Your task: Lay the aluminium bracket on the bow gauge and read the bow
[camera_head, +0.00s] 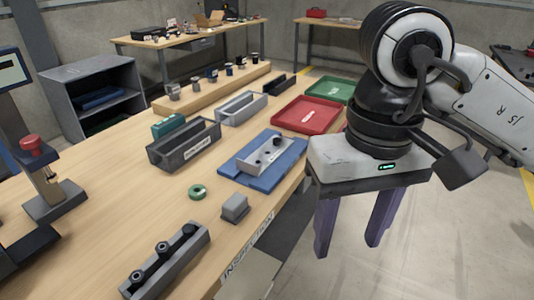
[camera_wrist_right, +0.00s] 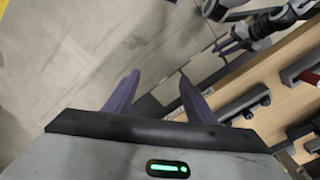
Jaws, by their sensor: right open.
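A silver-grey piece with dark round features on top and a pale label on its front (camera_head: 262,156) lies on a blue mat (camera_head: 236,177); it looks like the aluminium bracket, though I cannot be sure. A dark rail with several black posts (camera_head: 165,262), perhaps the bow gauge, stands at the near table edge. It also shows in the right wrist view (camera_wrist_right: 244,104). My right gripper (camera_head: 347,248) is open and empty, pointing down beyond the table's right edge, apart from both. My left gripper (camera_wrist_right: 229,43) shows small in the right wrist view; its opening is unclear.
A green ring (camera_head: 197,192) and small grey block (camera_head: 234,207) lie between rail and mat. A dark bin (camera_head: 184,148), light bin (camera_head: 241,108), red tray (camera_head: 307,115) and green tray (camera_head: 341,90) stand farther back. A red-topped press (camera_head: 40,170) stands left. Floor beneath my right gripper is clear.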

